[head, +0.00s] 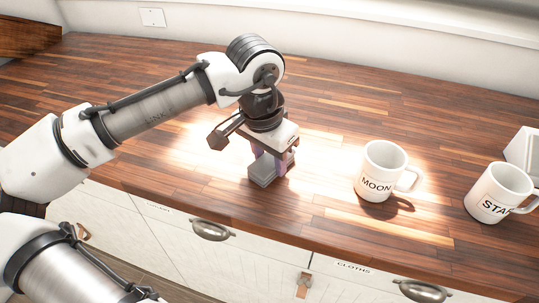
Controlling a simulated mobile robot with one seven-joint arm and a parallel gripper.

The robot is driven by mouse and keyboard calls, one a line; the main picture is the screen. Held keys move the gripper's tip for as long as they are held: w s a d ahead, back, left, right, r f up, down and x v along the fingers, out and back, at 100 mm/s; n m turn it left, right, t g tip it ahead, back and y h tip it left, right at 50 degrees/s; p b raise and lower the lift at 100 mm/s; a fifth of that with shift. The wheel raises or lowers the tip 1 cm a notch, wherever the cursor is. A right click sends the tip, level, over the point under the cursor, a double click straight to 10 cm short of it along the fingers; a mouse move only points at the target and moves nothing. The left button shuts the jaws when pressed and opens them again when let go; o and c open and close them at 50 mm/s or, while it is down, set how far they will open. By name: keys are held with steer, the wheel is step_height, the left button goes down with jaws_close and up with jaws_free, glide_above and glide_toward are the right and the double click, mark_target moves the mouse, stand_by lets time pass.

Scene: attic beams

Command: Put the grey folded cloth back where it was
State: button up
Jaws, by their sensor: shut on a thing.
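The grey folded cloth (261,173) is a small grey block at the counter's front part, left of the mugs. My gripper (273,164) points down and is shut on it, with purplish fingers at its sides. The cloth is low over the wooden counter (330,110); I cannot tell whether it touches. A drawer front labelled CLOTHS (375,277) is below the counter at the right and looks closed.
A white MOON mug (375,168) stands right of my gripper. Another white mug (492,194), its lettering partly hidden, and a white box-like object (525,150) are farther right. Another drawer (180,240) is at left. The counter behind is clear.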

mark_target(263, 165)
steer(key=o, duration=0.9)
steer(key=r, duration=0.4)
steer(key=s+r, duration=0.1)
steer(key=r, duration=0.3)
steer(key=a+r, duration=0.1)
steer(key=r, duration=0.3)
steer(key=shift+s+a+r, duration=0.1)
steer(key=shift+s, duration=0.1)
